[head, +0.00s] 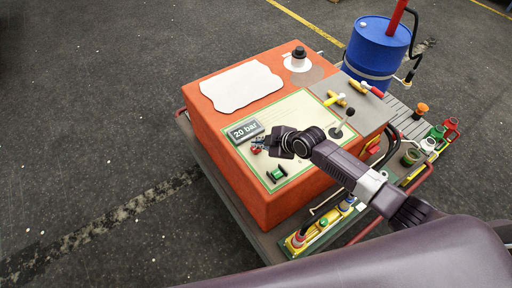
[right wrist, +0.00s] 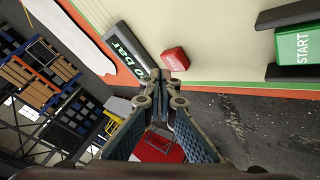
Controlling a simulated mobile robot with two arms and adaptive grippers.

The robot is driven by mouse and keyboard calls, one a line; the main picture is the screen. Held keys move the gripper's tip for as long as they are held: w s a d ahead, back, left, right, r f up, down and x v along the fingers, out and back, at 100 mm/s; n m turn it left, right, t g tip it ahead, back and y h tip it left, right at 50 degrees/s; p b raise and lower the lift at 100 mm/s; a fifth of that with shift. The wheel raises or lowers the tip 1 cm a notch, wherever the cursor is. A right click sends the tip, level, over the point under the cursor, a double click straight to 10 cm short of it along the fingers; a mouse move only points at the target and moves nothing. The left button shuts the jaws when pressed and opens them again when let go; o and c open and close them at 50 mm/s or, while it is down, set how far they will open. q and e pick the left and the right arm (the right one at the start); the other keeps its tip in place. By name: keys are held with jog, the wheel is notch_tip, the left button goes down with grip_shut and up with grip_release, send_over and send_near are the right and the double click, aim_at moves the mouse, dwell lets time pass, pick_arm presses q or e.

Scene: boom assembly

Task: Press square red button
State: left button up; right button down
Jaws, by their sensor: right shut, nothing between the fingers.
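The square red button, marked STOP, (right wrist: 175,59) sits on the cream control panel, beside the 20 bar display, in the right wrist view. In the head view only a bit of red (head: 256,151) shows by the fingertips, mostly hidden. My right gripper (head: 265,145) is over the panel, its fingers shut and empty. In the right wrist view the closed fingertips (right wrist: 149,74) appear just to the left of and below the red button. I cannot tell whether they touch it. My left gripper is not in view.
The green START button (right wrist: 297,45) stands on the same panel; it also shows in the head view (head: 277,174). The 20 bar display (head: 246,131) is beside the gripper. A blue barrel (head: 377,47) is behind.

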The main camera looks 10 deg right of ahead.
aim_at(258, 150)
jog(key=shift+r+p, duration=2.1)
jog(key=shift+r, duration=0.5)
jog(key=shift+f, duration=0.1)
